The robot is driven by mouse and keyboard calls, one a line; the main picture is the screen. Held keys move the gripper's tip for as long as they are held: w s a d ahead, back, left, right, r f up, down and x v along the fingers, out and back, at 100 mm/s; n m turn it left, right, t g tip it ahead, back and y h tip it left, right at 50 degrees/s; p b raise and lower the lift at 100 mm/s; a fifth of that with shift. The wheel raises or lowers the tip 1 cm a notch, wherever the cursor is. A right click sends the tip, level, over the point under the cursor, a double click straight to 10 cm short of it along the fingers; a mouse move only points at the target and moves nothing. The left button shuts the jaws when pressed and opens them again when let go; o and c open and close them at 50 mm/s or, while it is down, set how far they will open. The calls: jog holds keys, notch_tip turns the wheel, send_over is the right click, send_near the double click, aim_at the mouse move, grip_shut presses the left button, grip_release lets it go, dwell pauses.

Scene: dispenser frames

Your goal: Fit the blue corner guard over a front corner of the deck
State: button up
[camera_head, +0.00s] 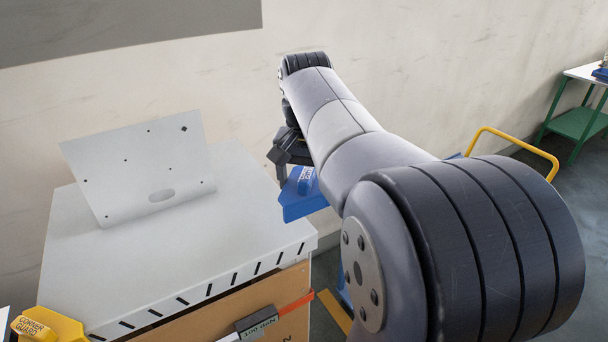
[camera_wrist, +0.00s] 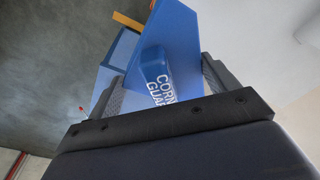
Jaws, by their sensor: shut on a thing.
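The blue corner guard (camera_head: 298,203) is in my gripper (camera_head: 292,158), just right of the white deck (camera_head: 235,215) and beyond its near right corner in the head view. My arm hides part of the guard. In the wrist view, the two fingers of my gripper (camera_wrist: 161,68) are shut on the raised lettered grip of the blue guard (camera_wrist: 178,30). A gap to the deck appears in the head view, but its size is hard to judge. The deck's near right corner (camera_head: 314,240) is bare.
A yellow corner guard (camera_head: 62,327) sits at the deck's near left corner. A perforated white panel (camera_head: 135,165) stands tilted on the deck. A black label holder (camera_head: 257,323) and orange strip (camera_head: 297,304) are below the front edge. A yellow handle (camera_head: 515,142) is at right.

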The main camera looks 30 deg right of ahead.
jog(key=b, duration=0.4)
send_over(308, 228)
jog(key=shift+s+a+f, duration=0.1)
jog(key=shift+f, duration=1.55)
jog(key=shift+s+f, duration=0.1)
jog(key=shift+f, duration=1.55)
jog(key=shift+f, duration=0.2)
jog(key=shift+f+b, duration=1)
jog(key=shift+f, duration=0.4)
jog(key=o, duration=0.9)
jog(key=r, duration=0.7)
jog(key=s+a+r, duration=0.1)
jog(key=r, duration=0.2)
jog(key=shift+r, duration=0.4)
jog(key=shift+f, duration=0.1)
